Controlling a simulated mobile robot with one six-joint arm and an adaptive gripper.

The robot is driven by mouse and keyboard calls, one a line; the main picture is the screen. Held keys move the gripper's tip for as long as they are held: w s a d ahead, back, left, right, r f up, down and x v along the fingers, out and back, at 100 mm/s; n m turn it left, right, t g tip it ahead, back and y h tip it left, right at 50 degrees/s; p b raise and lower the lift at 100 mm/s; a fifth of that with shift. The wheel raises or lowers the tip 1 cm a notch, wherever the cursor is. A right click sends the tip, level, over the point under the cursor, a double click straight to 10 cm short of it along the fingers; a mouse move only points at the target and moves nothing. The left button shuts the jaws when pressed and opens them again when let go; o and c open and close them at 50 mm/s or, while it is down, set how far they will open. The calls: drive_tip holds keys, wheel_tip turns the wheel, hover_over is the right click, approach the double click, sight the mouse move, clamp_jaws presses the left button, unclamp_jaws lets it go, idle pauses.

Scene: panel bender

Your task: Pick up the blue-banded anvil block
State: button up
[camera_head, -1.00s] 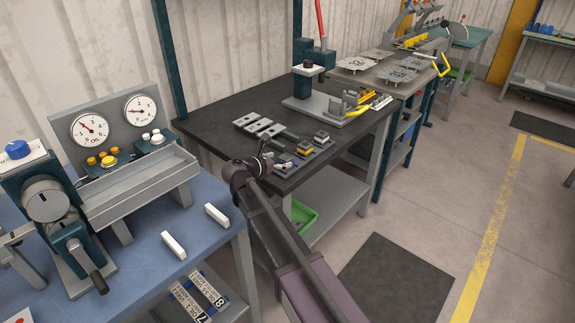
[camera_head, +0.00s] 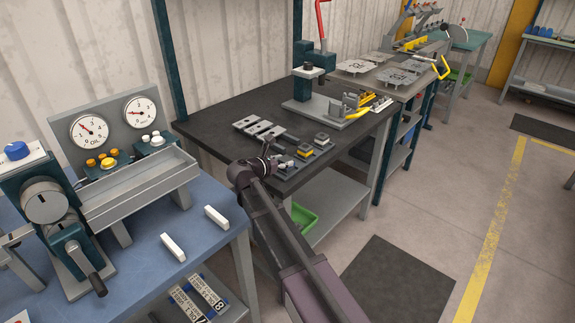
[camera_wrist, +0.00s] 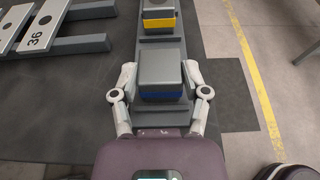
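The blue-banded anvil block (camera_wrist: 161,70) is a grey block with a blue band low on its near side. It sits on a dark rail (camera_wrist: 161,44), in the middle of the wrist view. My gripper (camera_wrist: 160,76) is open, with one finger on the left and one on the right of the block. A narrow gap seems to show at each side; contact cannot be told for sure. In the head view my gripper (camera_head: 276,162) is at the near edge of the dark bench and mostly hides this block.
A yellow-banded block (camera_wrist: 159,18) stands on the same rail just beyond; it also shows in the head view (camera_head: 305,152). Grey plates (camera_wrist: 40,30), one marked 36, lie to the left. A press (camera_head: 310,85) stands farther back on the dark bench (camera_head: 215,125).

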sight(283, 161)
clamp_jaws()
drive_tip(key=shift+r, duration=0.15)
wheel_tip(283, 161, up, 2)
drive_tip(key=shift+r+p, duration=0.1)
drive_tip(key=shift+p, duration=1.1)
drive_tip(key=shift+r+p, duration=0.8)
drive_tip(key=shift+p, duration=0.05)
drive_tip(key=s+d, duration=0.2)
drive_tip(key=s, duration=1.3)
drive_tip(key=shift+s+d+r+p, duration=0.35)
drive_tip(key=shift+d+r+p, duration=0.05)
drive_tip(key=shift+r+p, duration=0.05)
